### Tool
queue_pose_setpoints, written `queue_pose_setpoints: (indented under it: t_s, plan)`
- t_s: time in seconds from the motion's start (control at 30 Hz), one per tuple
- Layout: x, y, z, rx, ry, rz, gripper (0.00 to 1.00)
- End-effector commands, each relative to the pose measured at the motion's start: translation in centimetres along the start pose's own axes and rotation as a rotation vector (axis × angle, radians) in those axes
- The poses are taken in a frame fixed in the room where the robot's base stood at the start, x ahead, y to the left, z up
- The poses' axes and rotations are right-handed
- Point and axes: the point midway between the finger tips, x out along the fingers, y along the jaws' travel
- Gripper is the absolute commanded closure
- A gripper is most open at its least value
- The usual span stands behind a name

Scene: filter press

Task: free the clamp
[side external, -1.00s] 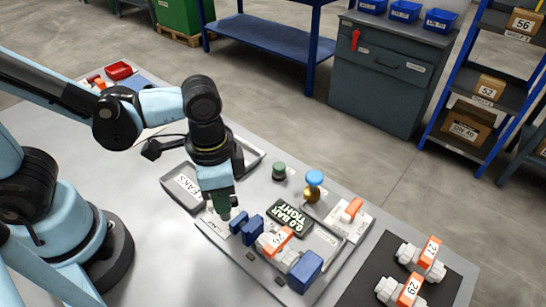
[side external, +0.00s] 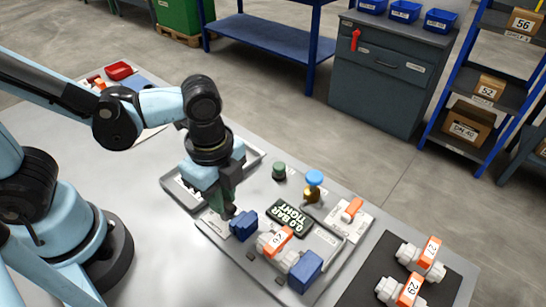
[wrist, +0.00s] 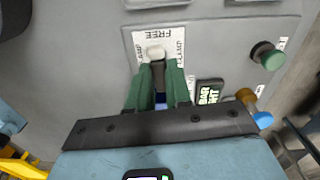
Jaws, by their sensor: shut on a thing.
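My gripper (side external: 227,209) is over the left end of the grey press plate, fingers pointing down. In the wrist view its green fingers (wrist: 160,68) are shut around a dark clamp lever with a white end (wrist: 155,52). The lever lies over a white card (wrist: 153,35) reading FREE and, at the sides, CLAMP. A blue block (side external: 243,225) stands just right of the fingertips. A white valve with an orange handle marked 26 (side external: 275,240) sits between it and another blue block (side external: 304,271). The fingers hide much of the lever.
A sign (side external: 292,218) reads 0.0 BAR TIGHT; it also shows in the wrist view (wrist: 210,92). A brass valve with a blue knob (side external: 313,185) and a green button (side external: 279,171) stand behind. Two orange-handled valves (side external: 420,265) lie on a dark mat at right.

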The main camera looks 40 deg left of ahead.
Motion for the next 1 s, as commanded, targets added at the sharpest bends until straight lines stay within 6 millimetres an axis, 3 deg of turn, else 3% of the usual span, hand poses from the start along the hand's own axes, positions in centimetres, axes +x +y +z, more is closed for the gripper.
queue_pose_setpoints:
  t_s: [0.3,0.8,0.83,0.97,1.0]
  plan:
    - [-0.03,0.03,0.07,0.1,-0.003,0.002,1.0]
    - [-0.03,0.02,0.07,0.116,-0.004,0.002,1.0]
    - [-0.03,0.03,0.08,0.116,-0.004,0.002,0.76]
    - [-0.02,0.02,0.06,0.115,-0.003,0.001,0.56]
    - [-0.02,0.02,0.05,0.115,-0.002,0.001,0.55]
